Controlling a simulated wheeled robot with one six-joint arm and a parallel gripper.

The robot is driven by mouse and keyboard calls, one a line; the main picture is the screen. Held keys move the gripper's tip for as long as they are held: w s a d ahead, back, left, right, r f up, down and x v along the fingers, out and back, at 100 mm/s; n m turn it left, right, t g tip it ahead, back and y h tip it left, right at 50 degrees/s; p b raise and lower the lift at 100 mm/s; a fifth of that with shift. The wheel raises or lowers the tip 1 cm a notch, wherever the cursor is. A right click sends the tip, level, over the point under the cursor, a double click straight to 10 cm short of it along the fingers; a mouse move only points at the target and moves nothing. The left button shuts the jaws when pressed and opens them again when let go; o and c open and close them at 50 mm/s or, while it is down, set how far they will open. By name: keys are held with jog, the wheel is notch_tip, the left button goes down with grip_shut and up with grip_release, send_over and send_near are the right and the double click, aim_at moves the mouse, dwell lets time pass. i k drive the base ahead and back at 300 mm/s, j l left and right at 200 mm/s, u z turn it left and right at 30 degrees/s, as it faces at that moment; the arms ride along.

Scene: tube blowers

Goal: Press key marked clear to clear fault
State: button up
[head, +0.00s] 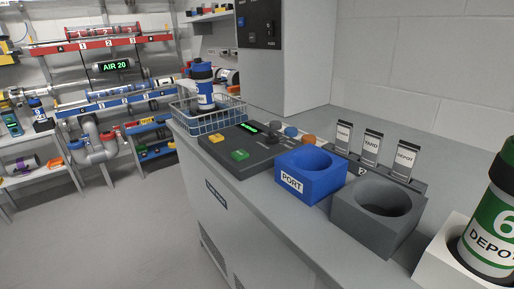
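A dark grey console (262,152) lies on the light grey counter. It bears a yellow key (216,138) and a green key (240,155) near its front edge. The marks on both keys are too small to read, so I cannot tell which says clear. A small lit green display (249,127) sits at the console's back, its text unreadable. My gripper does not show in the head view.
A wire basket (208,122) with a blue-banded canister (203,85) stands left of the console. A blue PORT block (293,184), a grey holed block (350,222) and a green DEPOT canister (490,235) stand to the right. The floor (110,240) at left is clear.

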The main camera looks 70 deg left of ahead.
aim_at(216, 137)
jog(key=u, duration=1.9)
